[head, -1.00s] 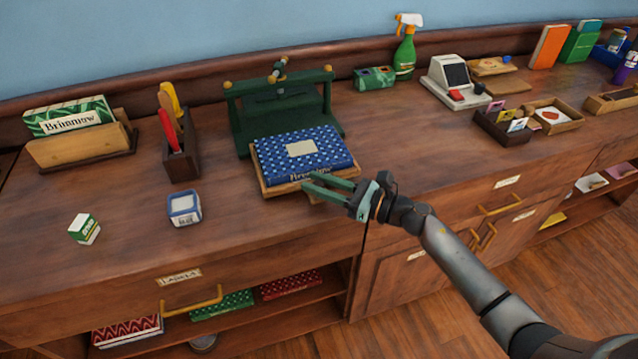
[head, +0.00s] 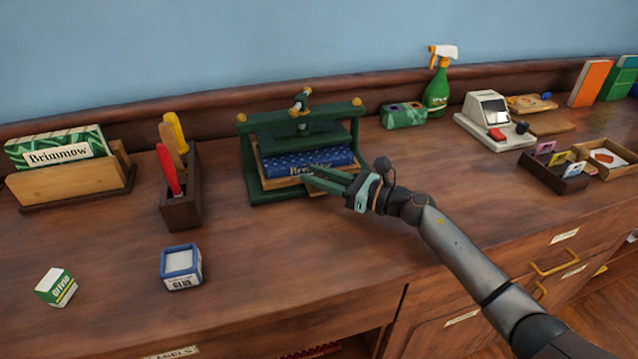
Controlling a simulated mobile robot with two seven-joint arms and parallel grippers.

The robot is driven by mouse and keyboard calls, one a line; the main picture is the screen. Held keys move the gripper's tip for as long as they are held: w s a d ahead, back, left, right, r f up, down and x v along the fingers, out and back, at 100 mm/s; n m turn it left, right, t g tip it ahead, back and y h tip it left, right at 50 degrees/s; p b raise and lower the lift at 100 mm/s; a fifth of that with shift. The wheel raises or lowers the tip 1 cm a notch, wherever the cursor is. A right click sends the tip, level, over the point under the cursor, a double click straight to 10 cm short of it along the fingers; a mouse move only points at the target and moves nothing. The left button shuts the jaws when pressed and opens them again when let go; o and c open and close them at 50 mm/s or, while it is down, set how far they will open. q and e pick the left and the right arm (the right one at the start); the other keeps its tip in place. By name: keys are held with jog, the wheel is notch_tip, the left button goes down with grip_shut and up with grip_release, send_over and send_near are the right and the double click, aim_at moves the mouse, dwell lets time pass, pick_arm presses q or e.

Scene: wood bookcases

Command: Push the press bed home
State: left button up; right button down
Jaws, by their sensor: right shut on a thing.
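The green book press (head: 249,160) stands on the counter against the back rail, with brass knobs and a screw on top. Its wooden press bed (head: 280,184) lies inside the frame and carries a blue patterned book (head: 285,167). The book is under the green platen, and only its front part shows. My right gripper (head: 312,178) is at the front right of the bed, its green fingers shut on the bed's front edge. The fingers hide part of that edge and the exact grip. My left gripper is not in view.
A tool holder (head: 182,205) and a file box (head: 75,182) stand left of the press. A glue pot (head: 181,267) and a small green box (head: 56,287) are in front. A spray bottle (head: 436,95) and a register (head: 488,118) stand right. The counter before the press is clear.

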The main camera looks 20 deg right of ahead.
jog(key=shift+w, duration=0.25)
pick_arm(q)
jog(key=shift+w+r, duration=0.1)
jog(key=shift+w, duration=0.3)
pick_arm(e)
jog(key=shift+w+d+r, duration=0.1)
jog(key=shift+d, duration=0.05)
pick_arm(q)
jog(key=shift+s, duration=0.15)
pick_arm(e)
jog(key=c, duration=0.6)
grip_release()
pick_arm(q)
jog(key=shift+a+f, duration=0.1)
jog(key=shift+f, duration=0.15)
pick_arm(e)
jog(key=shift+s+d, duration=0.2)
pick_arm(q)
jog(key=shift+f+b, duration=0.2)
jog(key=shift+b, duration=0.25)
pick_arm(e)
jog(key=v, duration=1.1)
jog(key=shift+s+d, duration=0.15)
jog(key=shift+s, duration=0.15)
